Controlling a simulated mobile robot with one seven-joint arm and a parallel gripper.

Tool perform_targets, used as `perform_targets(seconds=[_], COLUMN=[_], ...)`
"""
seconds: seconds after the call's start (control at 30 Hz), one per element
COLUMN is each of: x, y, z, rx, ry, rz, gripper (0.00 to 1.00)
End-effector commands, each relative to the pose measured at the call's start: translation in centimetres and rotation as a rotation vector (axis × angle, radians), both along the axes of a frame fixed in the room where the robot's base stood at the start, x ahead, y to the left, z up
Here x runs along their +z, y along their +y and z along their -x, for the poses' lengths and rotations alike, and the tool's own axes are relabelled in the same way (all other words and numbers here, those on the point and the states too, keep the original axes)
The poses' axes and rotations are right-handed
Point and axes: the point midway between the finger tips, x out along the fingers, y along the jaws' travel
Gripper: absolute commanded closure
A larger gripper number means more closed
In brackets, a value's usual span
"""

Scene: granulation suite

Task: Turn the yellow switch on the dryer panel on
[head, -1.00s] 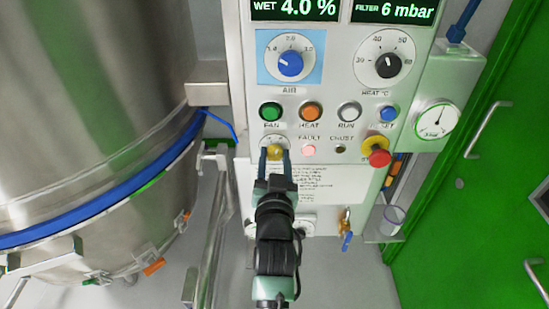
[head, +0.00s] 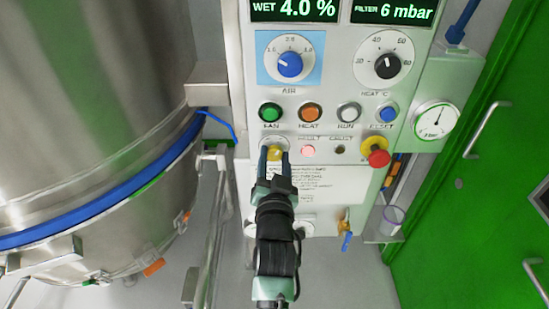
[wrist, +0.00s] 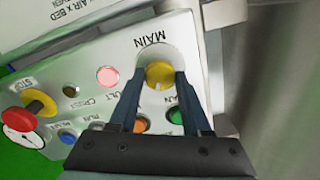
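The yellow switch (head: 275,153) is a round knob on a pale plate at the lower left of the dryer panel (head: 330,185). In the wrist view the yellow switch (wrist: 160,74) sits beside the label MAIN. My gripper (head: 274,158) reaches up to it from below, one dark finger on each side. In the wrist view my gripper's fingertips (wrist: 161,78) appear to touch both sides of the knob. The fingers hide part of the knob and its plate, so its exact setting is hard to read.
Above are the green FAN button (head: 270,111) and orange HEAT button (head: 310,112). To the right are a pink FAULT light (head: 308,151) and a red stop button (head: 379,158) on yellow. A steel vessel (head: 95,110) stands left; a green door (head: 490,190) is right.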

Motion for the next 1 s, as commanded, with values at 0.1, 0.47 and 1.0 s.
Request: perform_targets(seconds=[0.1,0.47,1.0], x=[0.0,0.0,-0.3], y=[0.0,0.0,0.0], z=[0.0,0.1,8.4], rx=[0.0,0.0,0.0], ry=[0.001,0.0,0.001], rz=[0.0,0.002,0.004], gripper=[0.3,0.23,0.23])
